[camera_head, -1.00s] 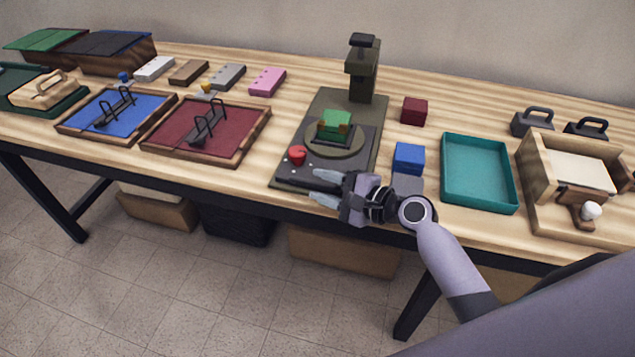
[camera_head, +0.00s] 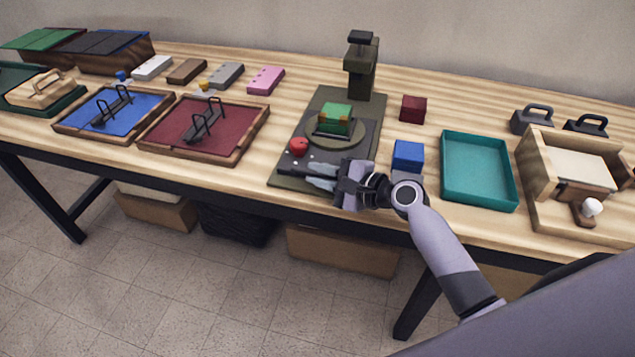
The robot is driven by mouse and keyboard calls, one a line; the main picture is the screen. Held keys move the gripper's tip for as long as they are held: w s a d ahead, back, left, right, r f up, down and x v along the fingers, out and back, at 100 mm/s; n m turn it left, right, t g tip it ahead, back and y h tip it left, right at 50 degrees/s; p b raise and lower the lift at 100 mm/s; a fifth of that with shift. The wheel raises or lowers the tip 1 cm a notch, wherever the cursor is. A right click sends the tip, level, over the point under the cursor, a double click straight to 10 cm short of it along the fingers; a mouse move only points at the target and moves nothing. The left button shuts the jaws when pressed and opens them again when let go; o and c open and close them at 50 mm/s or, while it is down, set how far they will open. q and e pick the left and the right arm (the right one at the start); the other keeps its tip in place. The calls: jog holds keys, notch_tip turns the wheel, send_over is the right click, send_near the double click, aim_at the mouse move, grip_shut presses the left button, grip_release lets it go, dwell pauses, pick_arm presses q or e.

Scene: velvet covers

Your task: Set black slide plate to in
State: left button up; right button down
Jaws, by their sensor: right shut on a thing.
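The black slide plate (camera_head: 356,150) lies on the olive base (camera_head: 318,106) of a press-like stand, in front of its upright column (camera_head: 361,72). A round disc (camera_head: 350,139) on the plate carries a green block (camera_head: 336,117). A red knob (camera_head: 299,147) sits at the plate's left front. My right gripper (camera_head: 313,177) is at the plate's front edge, its fingers shut on a dark bar (camera_head: 290,170) there that appears to be the plate's handle. The fingers and wrist hide part of that edge. My left gripper is not in view.
A blue cube (camera_head: 408,155) stands just right of the base, close to my wrist. A dark red cube (camera_head: 413,109) is behind it. A teal tray (camera_head: 478,206) and a wooden box (camera_head: 540,170) stand further right. A red board (camera_head: 170,138) lies to the left.

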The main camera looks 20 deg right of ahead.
aim_at(329, 160)
jog(key=w+d+b, duration=0.1)
jog(key=w, duration=0.1)
jog(key=w+d+b, duration=0.1)
jog(key=w+d, duration=0.1)
jog(key=w+d+b, duration=0.1)
jog(key=w, duration=0.1)
jog(key=shift+w+d+f+b, duration=0.15)
jog(key=shift+w+d+b, duration=0.05)
jog(key=shift+w+b, duration=0.1)
jog(key=shift+w+d, duration=0.25)
jog(key=shift+w, duration=0.05)
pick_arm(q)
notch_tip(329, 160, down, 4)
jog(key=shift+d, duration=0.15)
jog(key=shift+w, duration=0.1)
pick_arm(e)
jog(key=c, duration=1.2)
grip_release()
jog(key=shift+o, duration=0.2)
jog(key=shift+r, duration=0.2)
pick_arm(q)
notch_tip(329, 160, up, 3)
jog(key=p, duration=0.3)
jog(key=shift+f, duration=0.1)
pick_arm(e)
notch_tip(329, 160, up, 20)
